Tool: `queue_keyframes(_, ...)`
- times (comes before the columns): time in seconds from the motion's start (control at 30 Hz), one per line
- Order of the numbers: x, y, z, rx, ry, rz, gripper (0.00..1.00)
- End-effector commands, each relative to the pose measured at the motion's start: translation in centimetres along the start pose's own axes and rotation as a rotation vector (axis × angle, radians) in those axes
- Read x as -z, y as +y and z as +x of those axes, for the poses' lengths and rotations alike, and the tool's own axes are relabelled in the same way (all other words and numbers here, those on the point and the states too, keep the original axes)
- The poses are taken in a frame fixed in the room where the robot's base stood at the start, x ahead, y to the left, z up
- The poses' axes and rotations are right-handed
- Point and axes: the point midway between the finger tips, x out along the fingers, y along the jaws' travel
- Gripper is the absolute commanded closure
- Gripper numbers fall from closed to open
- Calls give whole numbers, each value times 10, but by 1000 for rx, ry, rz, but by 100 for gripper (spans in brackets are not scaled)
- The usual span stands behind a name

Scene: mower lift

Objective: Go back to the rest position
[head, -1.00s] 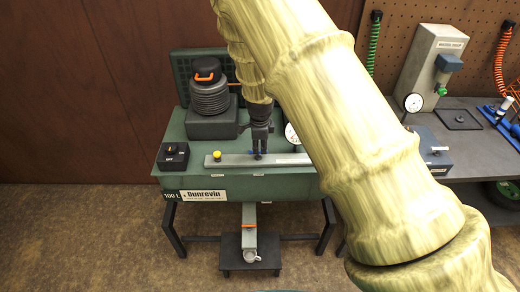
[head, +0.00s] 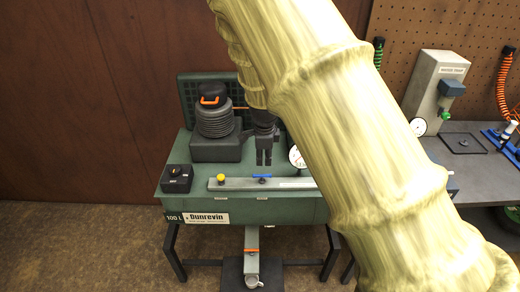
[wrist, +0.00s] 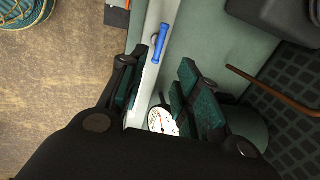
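My gripper (head: 264,157) hangs above the green tank bench (head: 290,205), below my arm. Its two fingers are apart with nothing between them; the wrist view shows the same open gripper (wrist: 156,78). The blue valve handle (head: 261,177) sits on the long grey bar (head: 235,184), below the fingertips and apart from them. In the wrist view the blue handle (wrist: 160,43) lies roughly along the bar, beyond the fingertips. My arm hides the bar's right end in the head view.
A yellow knob (head: 221,178) is on the bar's left part. A black box (head: 177,178) and a ribbed black unit (head: 214,120) stand on the bench. A round gauge (head: 297,157) is right of my gripper. A grey workbench (head: 480,170) stands at the right.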

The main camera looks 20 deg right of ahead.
Motion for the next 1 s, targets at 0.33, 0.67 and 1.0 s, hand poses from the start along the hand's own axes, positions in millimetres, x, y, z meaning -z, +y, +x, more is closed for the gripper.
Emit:
queue_keyframes(0.33, 20, 30, 36, -26, 37, -98, 67)
queue_keyframes(0.67, 90, 160, 151, -127, 129, -592, 67)
queue_keyframes(1.0, 137, 335, 228, -218, 52, -1231, 67)
